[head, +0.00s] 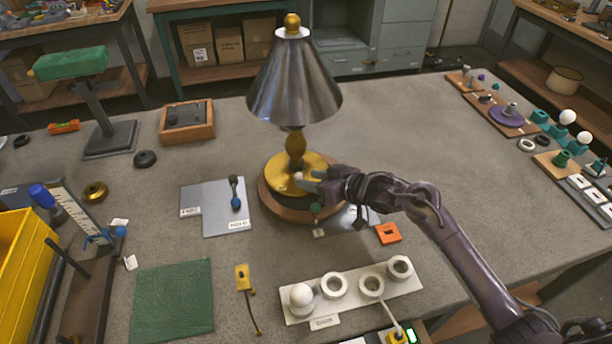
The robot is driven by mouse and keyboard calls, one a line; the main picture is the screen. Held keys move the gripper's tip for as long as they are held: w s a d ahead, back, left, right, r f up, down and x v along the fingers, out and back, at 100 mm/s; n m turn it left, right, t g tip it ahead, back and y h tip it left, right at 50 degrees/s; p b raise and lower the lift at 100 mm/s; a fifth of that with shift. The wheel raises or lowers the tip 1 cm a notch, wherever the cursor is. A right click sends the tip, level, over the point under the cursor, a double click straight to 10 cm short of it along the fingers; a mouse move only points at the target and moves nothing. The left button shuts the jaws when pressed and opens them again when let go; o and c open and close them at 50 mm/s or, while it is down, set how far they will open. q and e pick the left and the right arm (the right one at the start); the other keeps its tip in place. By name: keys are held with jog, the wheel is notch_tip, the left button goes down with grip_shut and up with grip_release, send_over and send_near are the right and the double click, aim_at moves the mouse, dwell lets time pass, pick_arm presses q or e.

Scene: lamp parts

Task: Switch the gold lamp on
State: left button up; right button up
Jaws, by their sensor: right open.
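The gold lamp (296,145) stands upright near the middle of the workbench, with a gold stem and base, a grey metal shade (293,85) and a gold knob on top. Its gold base (282,172) sits on a round brown wooden plinth (272,203). My right gripper (309,179) is open at the right front of the lamp's base, its fingertips over the gold surface. Whether they touch the base, I cannot tell. The fingers and wrist hide part of the base, and no switch can be made out clearly. No bulb light shows under the shade. My left gripper is not in view.
A white strip with several round sockets (352,290) and an orange block (388,233) lie in front. A green mat (172,300) is front left.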

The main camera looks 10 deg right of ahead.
jog(key=shift+x, duration=1)
grip_shut()
jog(key=shift+w+d+n+g+y, duration=0.25)
jog(key=shift+d+n+g+y, duration=0.35)
jog(key=shift+n, duration=0.2)
jog(key=n+g+y+b, duration=0.1)
jog(key=d+n+g+b, duration=0.1)
jog(key=b, duration=0.1)
jog(key=shift+w+f+y, duration=0.25)
jog(key=shift+y, duration=0.15)
jog(key=shift+d+r+n+g+b, duration=0.2)
jog(key=shift+n+g+b, duration=0.3)
jog(key=shift+b, duration=0.15)
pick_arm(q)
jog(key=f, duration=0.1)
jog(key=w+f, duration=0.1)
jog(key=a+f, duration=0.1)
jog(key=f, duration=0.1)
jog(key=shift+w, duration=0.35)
pick_arm(e)
grip_release()
